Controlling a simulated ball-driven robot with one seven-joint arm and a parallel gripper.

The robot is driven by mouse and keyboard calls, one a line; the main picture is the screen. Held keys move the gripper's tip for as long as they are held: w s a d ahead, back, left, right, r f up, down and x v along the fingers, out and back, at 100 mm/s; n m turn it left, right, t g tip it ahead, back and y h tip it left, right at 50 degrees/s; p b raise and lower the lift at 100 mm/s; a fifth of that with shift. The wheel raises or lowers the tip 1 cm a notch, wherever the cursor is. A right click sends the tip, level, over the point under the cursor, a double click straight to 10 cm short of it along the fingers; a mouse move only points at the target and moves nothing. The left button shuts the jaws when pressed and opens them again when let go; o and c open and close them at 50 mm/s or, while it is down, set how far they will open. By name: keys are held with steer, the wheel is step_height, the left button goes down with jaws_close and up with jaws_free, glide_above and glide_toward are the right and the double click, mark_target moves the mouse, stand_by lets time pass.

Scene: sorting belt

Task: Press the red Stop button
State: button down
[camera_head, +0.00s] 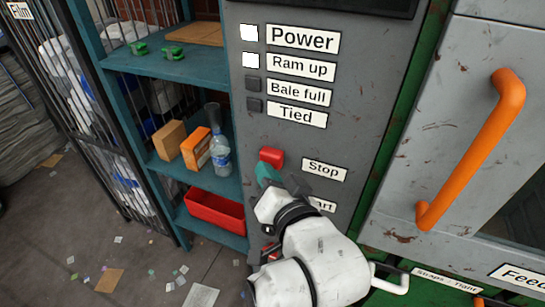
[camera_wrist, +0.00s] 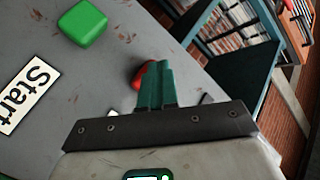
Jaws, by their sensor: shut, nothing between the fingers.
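The red Stop button (camera_head: 272,157) sits on the grey control panel (camera_head: 355,125), left of its white "Stop" label (camera_head: 324,169). My gripper (camera_head: 266,172) is shut and empty, its teal fingertips at the lower edge of the button in the head view. In the wrist view the shut fingers (camera_wrist: 155,68) cover most of the red button (camera_wrist: 138,77), with a red edge showing at their left. Whether the tips touch the button or the button is pushed in, I cannot tell. A green button (camera_wrist: 84,22) sits beside the "Start" label (camera_wrist: 29,95) in the wrist view.
Indicator squares with labels such as "Power" (camera_head: 303,39) line the panel above. A teal shelf (camera_head: 180,67) at the left holds a bottle (camera_head: 220,155), boxes and a red bin (camera_head: 213,211). An orange handle (camera_head: 472,150) stands out on the right door.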

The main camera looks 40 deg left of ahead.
steer(key=shift+w, duration=0.35)
steer(key=shift+s, duration=0.1)
stand_by(0.3)
steer(key=shift+s+d+p, duration=0.25)
steer(key=shift+s+p, duration=0.15)
steer(key=shift+s, duration=0.6)
steer(key=shift+s+d+p, duration=0.2)
steer(key=shift+s+p, duration=0.15)
steer(key=shift+s, duration=0.6)
steer(key=shift+s+d+p, duration=0.25)
steer(key=shift+s+p, duration=0.05)
steer(key=shift+s, duration=0.7)
steer(key=shift+s+d+p, duration=0.2)
steer(key=shift+s+p, duration=0.15)
steer(key=shift+s, duration=0.6)
